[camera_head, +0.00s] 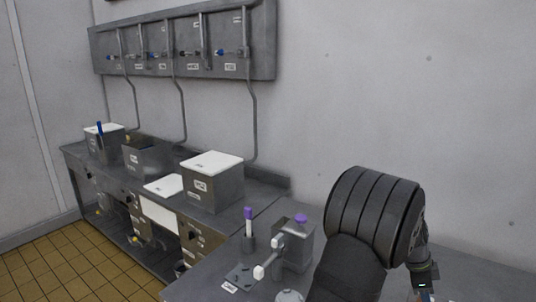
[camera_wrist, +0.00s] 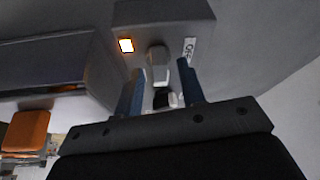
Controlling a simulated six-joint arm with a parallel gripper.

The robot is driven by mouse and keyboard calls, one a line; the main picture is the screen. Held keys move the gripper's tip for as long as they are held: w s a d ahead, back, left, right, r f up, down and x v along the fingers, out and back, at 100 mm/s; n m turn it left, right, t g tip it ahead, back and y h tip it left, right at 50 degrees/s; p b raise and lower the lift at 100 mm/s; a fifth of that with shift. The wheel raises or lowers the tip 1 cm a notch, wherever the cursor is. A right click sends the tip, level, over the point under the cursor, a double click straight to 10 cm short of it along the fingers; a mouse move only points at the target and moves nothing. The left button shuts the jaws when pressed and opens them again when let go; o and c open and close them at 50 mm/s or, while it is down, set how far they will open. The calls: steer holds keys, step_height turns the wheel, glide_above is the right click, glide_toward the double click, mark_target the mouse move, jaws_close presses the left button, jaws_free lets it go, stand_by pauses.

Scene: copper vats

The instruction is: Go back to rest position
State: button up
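In the wrist view my gripper (camera_wrist: 160,88) shows two dark blue fingers standing apart, with a clear gap between them. A grey knob or lever (camera_wrist: 157,65) on a grey box (camera_wrist: 190,22) shows in line with the gap, beyond or between the fingertips; I cannot tell whether they touch it. Below it is a small black and white part. The box has a lit orange-white button (camera_wrist: 126,45) and a white label. In the head view my dark arm fills the lower right, and my fingers do not show clearly.
In the head view a steel box with a purple cap (camera_head: 301,218) and a purple-topped tube (camera_head: 248,222) stand left of my arm. Steel vats (camera_head: 212,186) line the bench by the wall, under a valve panel (camera_head: 190,45).

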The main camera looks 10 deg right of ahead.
steer(key=n+t, duration=0.1)
steer(key=n, duration=0.2)
steer(key=shift+s+a+h, duration=0.1)
steer(key=shift+h, duration=0.3)
steer(key=n+t, duration=0.1)
steer(key=n, duration=0.3)
steer(key=shift+s+n+t, duration=0.1)
steer(key=shift+n+t, duration=0.2)
steer(key=shift+t, duration=0.1)
steer(key=shift+s+n+t+y, duration=0.15)
steer(key=shift+n+t, duration=0.45)
steer(key=shift+n, duration=1.1)
steer(key=shift+n+t+y, duration=0.25)
steer(key=shift+n+t, duration=0.35)
steer(key=shift+n, duration=1.1)
steer(key=o, duration=0.5)
steer(key=shift+r, duration=0.15)
